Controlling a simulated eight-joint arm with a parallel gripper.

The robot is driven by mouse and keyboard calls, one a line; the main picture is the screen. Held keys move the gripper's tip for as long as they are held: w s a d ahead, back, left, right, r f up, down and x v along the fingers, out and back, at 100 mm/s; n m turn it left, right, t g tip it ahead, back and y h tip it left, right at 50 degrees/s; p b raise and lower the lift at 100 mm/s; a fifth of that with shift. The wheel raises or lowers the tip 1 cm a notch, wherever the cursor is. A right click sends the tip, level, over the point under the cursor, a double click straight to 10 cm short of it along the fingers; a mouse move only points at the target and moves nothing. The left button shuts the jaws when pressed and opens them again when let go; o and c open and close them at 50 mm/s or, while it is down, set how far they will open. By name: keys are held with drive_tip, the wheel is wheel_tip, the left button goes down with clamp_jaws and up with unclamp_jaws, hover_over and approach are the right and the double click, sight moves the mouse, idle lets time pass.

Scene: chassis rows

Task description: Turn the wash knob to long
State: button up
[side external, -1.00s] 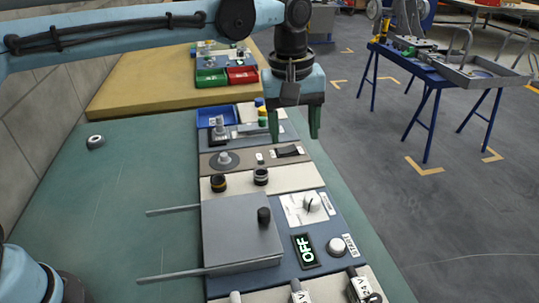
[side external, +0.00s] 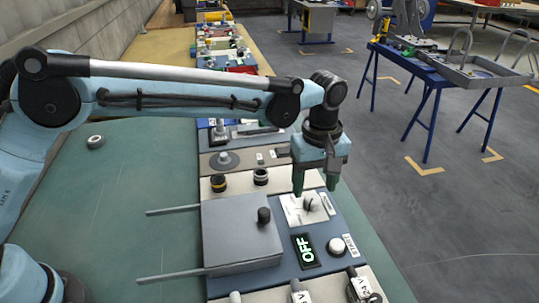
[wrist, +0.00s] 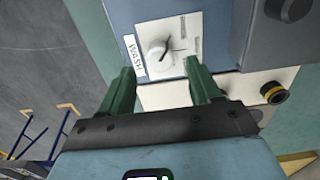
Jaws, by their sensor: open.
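The fingers appear apart from the knob. The small setting labels on the plate are too small to read.
A grey box with a lid and black knob (side external: 240,235) stands left of the wash plate. An OFF display (side external: 306,250) and a white START button (side external: 337,246) lie in front. Open floor lies to the right.

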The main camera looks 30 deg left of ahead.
sight(312, 198)
drive_tip(key=shift+f, duration=1.7)
drive_tip(key=c, duration=1)
drive_tip(key=shift+c, duration=0.2)
